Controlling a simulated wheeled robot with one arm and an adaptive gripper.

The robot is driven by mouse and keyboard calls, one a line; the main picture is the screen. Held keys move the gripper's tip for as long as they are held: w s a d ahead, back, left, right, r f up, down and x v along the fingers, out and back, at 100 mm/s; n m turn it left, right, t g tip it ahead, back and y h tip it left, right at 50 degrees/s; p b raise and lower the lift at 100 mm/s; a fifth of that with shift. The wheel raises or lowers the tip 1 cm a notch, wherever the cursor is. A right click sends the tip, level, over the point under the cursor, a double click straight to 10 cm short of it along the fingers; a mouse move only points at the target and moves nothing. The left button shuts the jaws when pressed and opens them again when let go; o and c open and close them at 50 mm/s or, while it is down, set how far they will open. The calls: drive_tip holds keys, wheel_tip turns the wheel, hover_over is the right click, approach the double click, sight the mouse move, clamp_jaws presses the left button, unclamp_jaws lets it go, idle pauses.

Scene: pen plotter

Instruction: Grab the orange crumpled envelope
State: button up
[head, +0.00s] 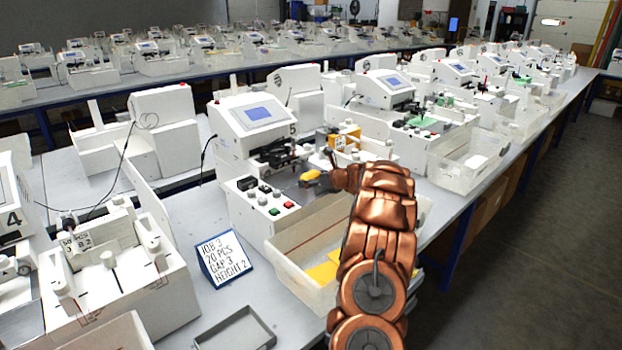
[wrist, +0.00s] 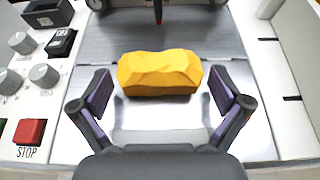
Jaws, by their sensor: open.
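The orange crumpled envelope (wrist: 159,73) looks like a faceted yellow-orange block in the wrist view. It lies on the grey metal plate (wrist: 215,50) of the plotter. My gripper (wrist: 161,98) is open, with one dark finger with a purple pad on each side, just short of the envelope. The fingers do not touch it. In the head view a small yellow-orange piece (head: 311,175) shows beside the end of my copper-coloured arm. My arm hides part of the machine there.
A red STOP button (wrist: 29,131) and grey knobs (wrist: 43,76) line the left. A white wall (wrist: 298,50) stands at right. A cream bin (head: 290,272) with yellow sheets sits in front of the plotter. A job sign (head: 222,257) stands on the table.

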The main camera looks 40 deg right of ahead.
drive_tip(key=shift+c, duration=0.2)
drive_tip(key=c, duration=0.6)
drive_tip(key=shift+r, duration=0.15)
